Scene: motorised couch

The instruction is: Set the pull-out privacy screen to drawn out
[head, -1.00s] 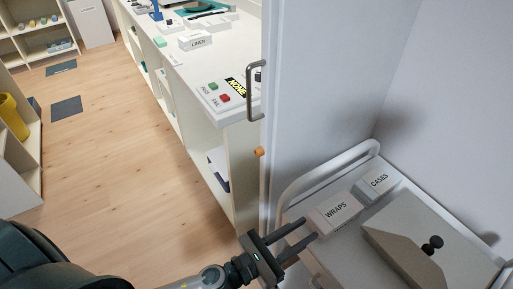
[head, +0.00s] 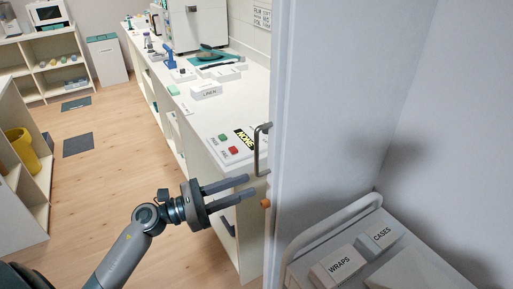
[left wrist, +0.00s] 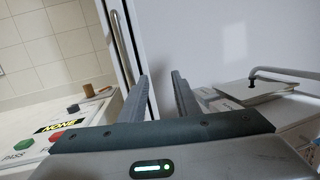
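The privacy screen (head: 330,110) is a tall pale panel at the centre right of the head view. A grey bar handle (head: 263,150) stands upright at its left edge. My left gripper (head: 251,186) is open and empty, its fingers pointing right toward the panel edge, just below and left of the handle in the picture. In the left wrist view the open fingers (left wrist: 160,76) point at the white panel (left wrist: 215,45), and the handle (left wrist: 122,48) lies just left of the left finger. I cannot tell whether any finger touches. My right gripper is not in view.
An orange knob (head: 265,203) sits by the panel edge below the handle. The counter (head: 200,115) behind holds a NONE display (head: 244,139), buttons and a LINEN box (head: 206,91). A cart with WRAPS (head: 338,266) and CASES (head: 380,236) boxes stands right.

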